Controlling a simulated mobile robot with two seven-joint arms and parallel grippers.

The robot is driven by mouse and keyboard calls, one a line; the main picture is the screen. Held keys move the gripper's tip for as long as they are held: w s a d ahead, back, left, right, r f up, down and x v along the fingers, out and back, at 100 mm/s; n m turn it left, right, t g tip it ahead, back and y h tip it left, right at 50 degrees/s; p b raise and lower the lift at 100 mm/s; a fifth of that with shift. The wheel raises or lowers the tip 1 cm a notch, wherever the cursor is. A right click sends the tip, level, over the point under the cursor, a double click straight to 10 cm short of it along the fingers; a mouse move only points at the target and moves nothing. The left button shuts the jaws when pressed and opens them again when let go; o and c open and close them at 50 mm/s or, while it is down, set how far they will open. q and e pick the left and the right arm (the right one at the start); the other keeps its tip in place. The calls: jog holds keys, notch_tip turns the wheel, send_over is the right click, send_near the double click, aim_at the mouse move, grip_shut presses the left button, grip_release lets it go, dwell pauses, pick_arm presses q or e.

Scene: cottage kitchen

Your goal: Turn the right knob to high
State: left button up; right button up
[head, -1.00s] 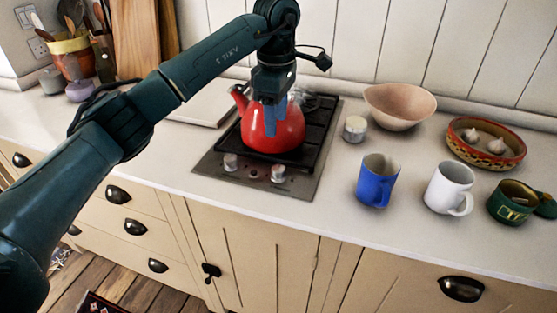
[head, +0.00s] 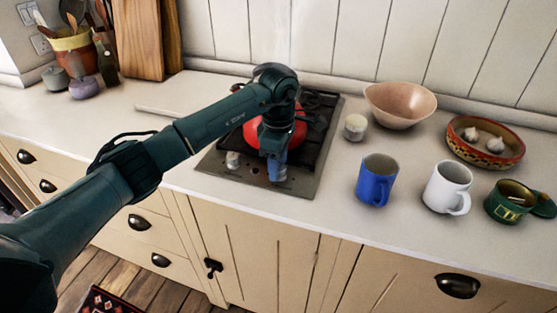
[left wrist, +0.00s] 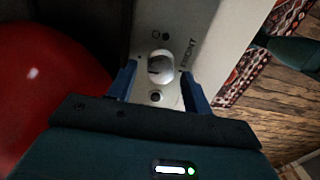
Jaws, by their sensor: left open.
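The hob's control strip (head: 252,180) lies along its front edge. The left knob (head: 232,158) is in plain view in the head view. My left gripper (head: 277,177) points down over the right knob, which it largely hides there. In the left wrist view a round silvery knob (left wrist: 160,65) sits between the open blue fingers of my left gripper (left wrist: 159,74), with a gap on each side. I cannot tell the exact knob setting. My right gripper is out of view.
The red kettle (head: 259,130) stands on the hob just behind the gripper and fills the left of the wrist view (left wrist: 45,95). A blue mug (head: 376,182), white mug (head: 444,187) and small jar (head: 355,127) stand to the right. The counter's front edge is close.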

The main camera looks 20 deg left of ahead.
pick_arm(q)
jog(key=c, duration=1)
jog(key=shift+o, duration=0.2)
